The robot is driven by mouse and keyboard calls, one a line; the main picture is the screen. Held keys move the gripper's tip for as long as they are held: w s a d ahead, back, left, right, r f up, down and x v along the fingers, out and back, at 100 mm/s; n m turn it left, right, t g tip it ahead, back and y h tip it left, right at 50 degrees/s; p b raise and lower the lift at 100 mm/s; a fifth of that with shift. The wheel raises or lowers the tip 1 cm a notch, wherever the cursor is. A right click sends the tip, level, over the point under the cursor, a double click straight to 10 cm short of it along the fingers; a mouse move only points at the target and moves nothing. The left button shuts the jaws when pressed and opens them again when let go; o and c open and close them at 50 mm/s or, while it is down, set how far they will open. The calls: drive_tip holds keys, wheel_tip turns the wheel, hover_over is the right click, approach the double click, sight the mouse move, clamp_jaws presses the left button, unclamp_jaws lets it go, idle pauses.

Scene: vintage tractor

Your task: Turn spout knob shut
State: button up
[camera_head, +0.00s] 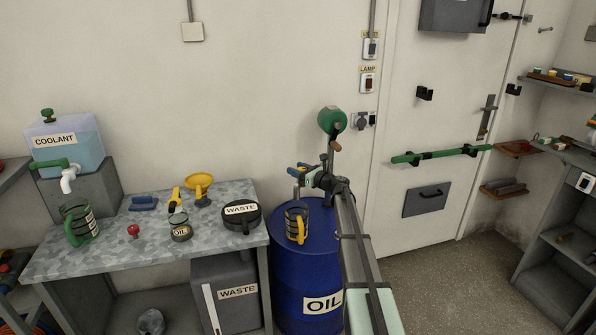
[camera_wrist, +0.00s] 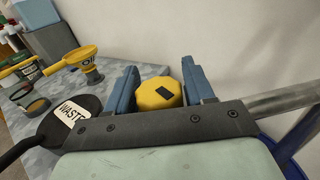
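A yellow many-sided knob (camera_wrist: 160,94) with a dark mark on its face sits between the two blue fingers of my gripper (camera_wrist: 162,85) in the wrist view. The fingers flank it closely on both sides; whether they press on it is unclear. In the head view my gripper (camera_head: 299,169) is above the blue oil drum (camera_head: 307,262), near the pump spout, and the arm hides most of the knob area. A yellow and grey jug (camera_head: 297,222) stands on the drum below the gripper.
A green bar (camera_head: 440,154) crosses the door at right. Open floor lies before the door.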

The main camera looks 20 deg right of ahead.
drive_tip(key=c, duration=0.7)
drive_tip(key=shift+h, duration=0.3)
drive_tip(key=m+t+h, duration=0.1)
drive_tip(key=m+h, duration=0.1)
drive_tip(key=shift+t+h, duration=0.3)
drive_tip(key=shift+w+d+m+t+h, duration=0.1)
drive_tip(key=shift+d+m+t+h, duration=0.1)
drive_tip(key=shift+m+h, duration=0.6)
drive_tip(key=shift+d+m+t+h, duration=0.15)
drive_tip(key=shift+m+h, duration=0.3)
drive_tip(key=shift+h, duration=0.55)
drive_tip(key=shift+w+d+m+t+h, duration=0.1)
drive_tip(key=shift+m+t+h, duration=0.15)
drive_tip(key=shift+m+h, duration=0.55)
drive_tip(key=shift+h, duration=0.3)
drive_tip(key=o, duration=1)
